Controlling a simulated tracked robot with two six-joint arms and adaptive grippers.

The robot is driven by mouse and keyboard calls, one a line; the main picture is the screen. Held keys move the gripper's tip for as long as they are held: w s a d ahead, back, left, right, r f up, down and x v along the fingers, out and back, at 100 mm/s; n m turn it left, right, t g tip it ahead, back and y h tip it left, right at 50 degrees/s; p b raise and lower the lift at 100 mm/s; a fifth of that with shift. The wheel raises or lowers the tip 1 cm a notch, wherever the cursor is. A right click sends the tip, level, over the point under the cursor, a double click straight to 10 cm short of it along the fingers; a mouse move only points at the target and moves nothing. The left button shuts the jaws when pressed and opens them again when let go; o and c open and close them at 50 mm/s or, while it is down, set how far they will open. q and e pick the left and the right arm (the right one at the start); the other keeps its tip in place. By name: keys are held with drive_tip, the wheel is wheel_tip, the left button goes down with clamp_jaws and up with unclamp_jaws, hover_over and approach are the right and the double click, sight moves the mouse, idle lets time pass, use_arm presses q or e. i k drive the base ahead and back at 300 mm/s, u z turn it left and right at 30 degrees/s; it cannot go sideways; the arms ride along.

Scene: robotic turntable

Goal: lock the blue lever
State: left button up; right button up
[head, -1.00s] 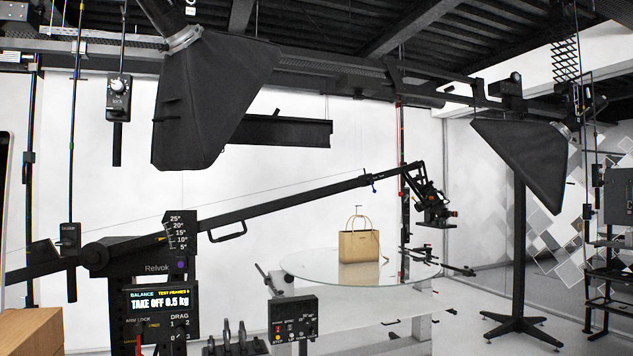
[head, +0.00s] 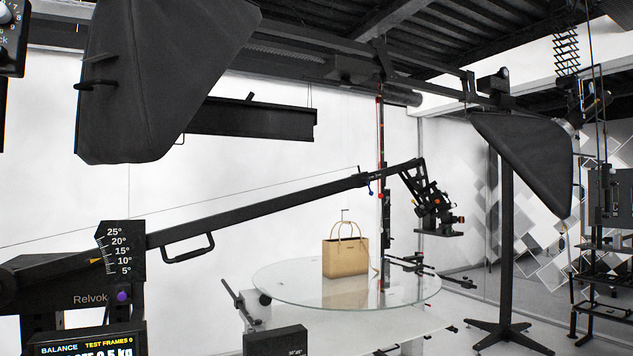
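A small blue piece, which looks like the blue lever (head: 371,190), hangs under the far end of the long black boom (head: 285,203). It is too small to tell its position. The boom rises to the right from a pivot with an angle scale (head: 120,248), its orange pointer near 10°. A camera head (head: 437,207) hangs at the boom's tip. Neither of my grippers is in view.
A tan handbag (head: 345,257) stands on the round glass turntable (head: 290,292). A black softbox (head: 160,80) hangs at upper left, another (head: 525,155) at right above a stand foot (head: 508,337). A display (head: 95,340) and control box (head: 275,341) sit low in front.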

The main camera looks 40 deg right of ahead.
sight(364, 179)
drive_tip(key=z, duration=0.1)
drive_tip(key=i, duration=1.2)
drive_tip(key=z, duration=0.9)
drive_tip(key=i, duration=0.85)
drive_tip(key=z, duration=2.4)
drive_tip(key=i, duration=1.1)
drive_tip(key=u, duration=0.1)
